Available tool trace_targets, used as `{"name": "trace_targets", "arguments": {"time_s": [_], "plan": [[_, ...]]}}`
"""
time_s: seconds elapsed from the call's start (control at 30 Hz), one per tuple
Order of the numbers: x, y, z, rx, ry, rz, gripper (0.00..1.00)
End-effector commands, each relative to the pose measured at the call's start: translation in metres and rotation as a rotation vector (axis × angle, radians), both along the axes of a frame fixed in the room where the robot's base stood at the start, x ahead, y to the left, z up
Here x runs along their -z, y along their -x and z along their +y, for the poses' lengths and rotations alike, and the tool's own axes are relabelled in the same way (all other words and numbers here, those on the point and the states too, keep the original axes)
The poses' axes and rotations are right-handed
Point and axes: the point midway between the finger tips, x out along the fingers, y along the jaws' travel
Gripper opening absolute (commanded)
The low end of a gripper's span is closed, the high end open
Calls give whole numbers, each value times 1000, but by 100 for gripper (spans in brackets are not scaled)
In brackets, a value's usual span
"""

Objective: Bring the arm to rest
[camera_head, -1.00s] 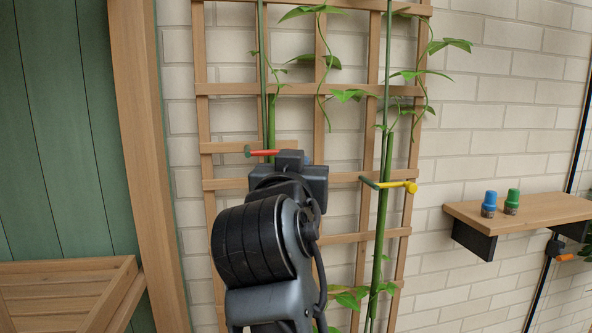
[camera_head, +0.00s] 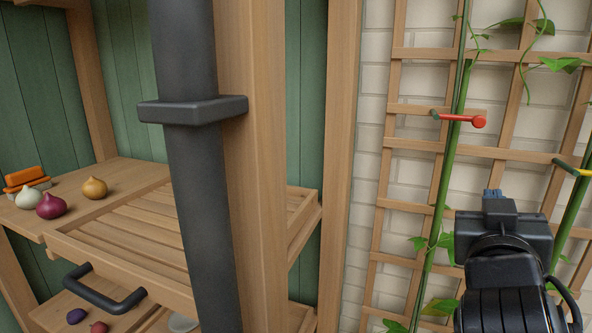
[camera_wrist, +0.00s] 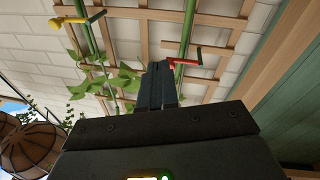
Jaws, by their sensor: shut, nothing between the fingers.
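My gripper (camera_head: 492,196) is at the lower right of the head view, in front of the wooden trellis (camera_head: 399,141). Its short fingers are together with nothing between them. In the wrist view the shut fingers (camera_wrist: 157,84) point toward the trellis (camera_wrist: 192,17). A red clip (camera_head: 463,119) is on a green stem at the trellis, above and left of my gripper in the head view. It also shows in the wrist view (camera_wrist: 187,61), just right of the fingertips. A yellow clip (camera_head: 572,168) is at the right edge, also in the wrist view (camera_wrist: 72,22).
A wooden shelf unit (camera_head: 264,150) stands at the left. It holds several bulbs, one yellow (camera_head: 94,188) and one purple (camera_head: 51,205), and a slatted tray (camera_head: 130,257) with a dark handle (camera_head: 104,287). A dark post (camera_head: 191,170) stands in front. Leafy vines (camera_head: 433,243) climb the trellis.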

Motion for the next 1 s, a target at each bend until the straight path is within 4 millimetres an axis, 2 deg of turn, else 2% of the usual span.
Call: {"name": "trace_targets", "arguments": {"time_s": [0.03,0.27,0.5,0.7,0.8,1.0], "plan": [[20,8,0,-32,32,27,0],[92,49,9,-197,117,118,0],[160,114,21,-353,129,206,0],[202,180,31,-460,80,265,0],[216,215,37,-500,39,287,0],[231,288,50,-550,-71,318,0]]}}
